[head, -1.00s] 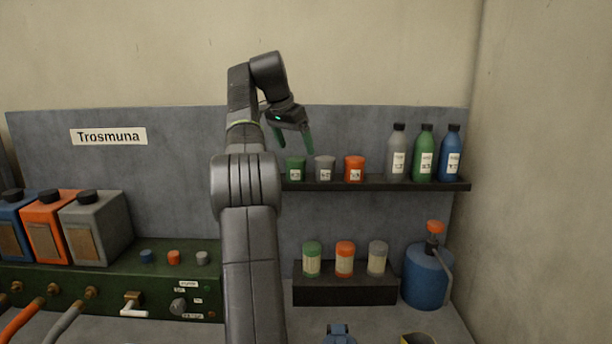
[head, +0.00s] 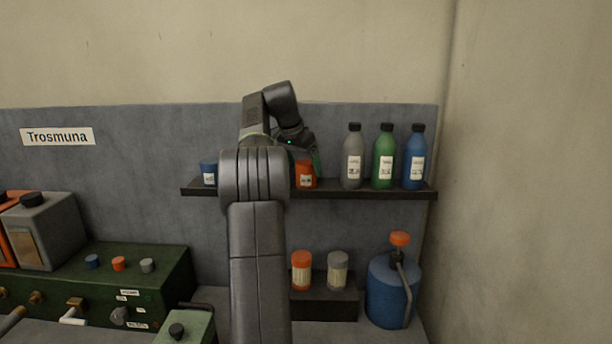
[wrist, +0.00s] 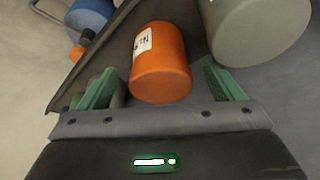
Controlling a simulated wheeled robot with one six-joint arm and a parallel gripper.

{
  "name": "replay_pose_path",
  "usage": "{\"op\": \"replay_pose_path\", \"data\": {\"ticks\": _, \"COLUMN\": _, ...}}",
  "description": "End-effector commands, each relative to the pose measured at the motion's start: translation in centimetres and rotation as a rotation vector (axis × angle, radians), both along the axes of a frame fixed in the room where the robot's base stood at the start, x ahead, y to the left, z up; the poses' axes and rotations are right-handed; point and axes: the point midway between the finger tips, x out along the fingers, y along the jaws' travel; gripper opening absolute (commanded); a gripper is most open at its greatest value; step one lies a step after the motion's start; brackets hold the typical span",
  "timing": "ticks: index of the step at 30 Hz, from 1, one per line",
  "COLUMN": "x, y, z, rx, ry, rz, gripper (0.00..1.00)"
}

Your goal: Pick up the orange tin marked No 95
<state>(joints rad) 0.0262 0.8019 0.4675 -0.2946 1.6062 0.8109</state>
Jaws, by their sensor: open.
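An orange tin (head: 305,180) with a white label stands on the dark wall shelf (head: 375,191). It also shows in the wrist view (wrist: 160,72), where the label starts with "No"; its number is not readable. My gripper (head: 302,160) is at the tin, hiding its upper part in the head view. In the wrist view my gripper (wrist: 160,82) is open, with one green finger on each side of the tin. The tin shows in the gap between them, with space on both sides. I cannot tell how deep it lies between the fingers.
A large grey round thing (wrist: 257,28) is close to the right finger in the wrist view. Grey (head: 353,160), green (head: 384,160) and blue (head: 414,160) bottles stand right of the tin. A blue tin (head: 209,175) stands left. My arm hides the shelf between.

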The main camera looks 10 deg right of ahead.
Motion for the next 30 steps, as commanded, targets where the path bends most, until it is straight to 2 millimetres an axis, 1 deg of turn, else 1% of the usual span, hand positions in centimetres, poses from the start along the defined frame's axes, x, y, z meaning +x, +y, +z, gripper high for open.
{"op": "replay_pose_path", "data": {"ticks": 6, "x": 0.8, "y": -1.1, "z": -3.1, "rx": 0.000, "ry": 0.003, "rz": -0.002, "gripper": 0.87}}
{"op": "replay_pose_path", "data": {"ticks": 9, "x": 1.1, "y": -1.3, "z": -3.9, "rx": 0.000, "ry": 0.002, "rz": -0.001, "gripper": 0.87}}
{"op": "replay_pose_path", "data": {"ticks": 17, "x": 1.1, "y": -1.4, "z": -4.1, "rx": 0.000, "ry": 0.000, "rz": -0.001, "gripper": 0.87}}
{"op": "replay_pose_path", "data": {"ticks": 18, "x": 1.1, "y": -1.4, "z": -4.1, "rx": -0.001, "ry": 0.001, "rz": 0.000, "gripper": 0.79}}
{"op": "replay_pose_path", "data": {"ticks": 20, "x": 1.2, "y": -1.3, "z": -4.1, "rx": -0.001, "ry": 0.001, "rz": 0.000, "gripper": 0.67}}
{"op": "replay_pose_path", "data": {"ticks": 21, "x": 1.2, "y": -1.3, "z": -4.1, "rx": -0.001, "ry": 0.001, "rz": 0.000, "gripper": 0.59}}
{"op": "replay_pose_path", "data": {"ticks": 25, "x": 1.1, "y": -1.3, "z": -4.1, "rx": -0.001, "ry": 0.001, "rz": 0.000, "gripper": 0.34}}
{"op": "replay_pose_path", "data": {"ticks": 26, "x": 1.1, "y": -1.4, "z": -4.1, "rx": -0.001, "ry": -0.001, "rz": -0.001, "gripper": 0.33}}
{"op": "replay_pose_path", "data": {"ticks": 30, "x": 1.1, "y": -1.3, "z": -4.0, "rx": -0.001, "ry": -0.001, "rz": -0.001, "gripper": 0.33}}
